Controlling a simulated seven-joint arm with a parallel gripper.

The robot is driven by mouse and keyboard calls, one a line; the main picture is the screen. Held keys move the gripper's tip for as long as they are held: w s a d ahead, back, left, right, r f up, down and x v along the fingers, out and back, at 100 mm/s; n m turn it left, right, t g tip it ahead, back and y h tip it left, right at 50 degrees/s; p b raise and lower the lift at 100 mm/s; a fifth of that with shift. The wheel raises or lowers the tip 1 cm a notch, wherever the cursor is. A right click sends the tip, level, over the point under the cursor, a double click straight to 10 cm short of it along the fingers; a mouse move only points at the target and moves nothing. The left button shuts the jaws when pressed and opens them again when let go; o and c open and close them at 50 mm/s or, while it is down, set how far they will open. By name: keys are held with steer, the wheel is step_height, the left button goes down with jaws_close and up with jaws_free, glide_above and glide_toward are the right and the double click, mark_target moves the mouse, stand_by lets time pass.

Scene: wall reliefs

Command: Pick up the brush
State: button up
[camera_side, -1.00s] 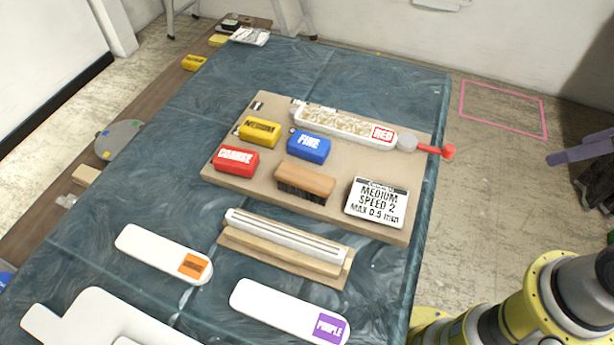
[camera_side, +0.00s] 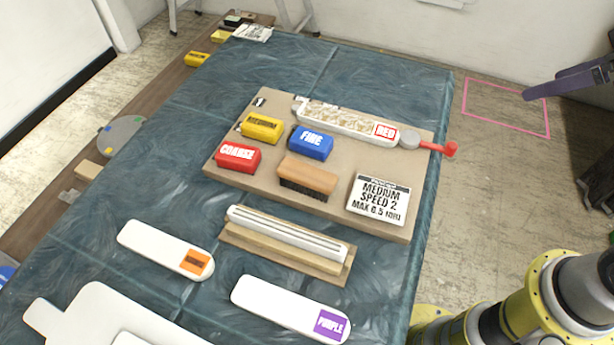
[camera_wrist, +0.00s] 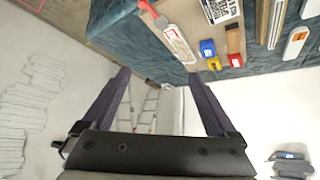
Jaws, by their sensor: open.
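The brush (camera_side: 308,177) is a tan wooden block with dark bristles along its lower side. It lies on the beige board (camera_side: 240,183) on the cloth-covered table. In the wrist view the brush (camera_wrist: 234,40) shows near the top, right of centre. My gripper (camera_wrist: 158,76) is open, with two purple fingers apart and nothing between them. In the side view my gripper (camera_side: 568,83) is at the upper right, off the table's right edge and well away from the brush.
Around the brush are yellow (camera_side: 261,127), blue (camera_side: 311,143) and red (camera_side: 238,156) blocks, a labelled card (camera_side: 378,201) and a white tray (camera_side: 345,122) with a red-ended tool. A slotted holder (camera_side: 287,243) and white paddles are nearer.

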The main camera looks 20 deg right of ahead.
steer(key=w+a+n+y, duration=0.1)
steer(key=w+a+n, duration=0.1)
steer(key=w+a, duration=0.45)
steer(key=n+g+y, duration=0.1)
steer(key=n+g, duration=0.3)
steer(key=n, duration=0.1)
glide_above(308, 173)
steer(key=s+d, duration=0.3)
steer(key=s, duration=0.1)
step_height(308, 173, down, 16)
steer(key=x, duration=0.8)
steer(key=shift+s+a+f, duration=0.15)
steer(key=shift+a, duration=0.05)
steer(key=shift+w+x, duration=0.15)
steer(key=shift+x, duration=1.2)
steer(key=shift+w+x, duration=0.15)
steer(key=shift+x, duration=1.2)
steer(key=shift+d+f, duration=0.15)
steer(key=shift+f, duration=0.05)
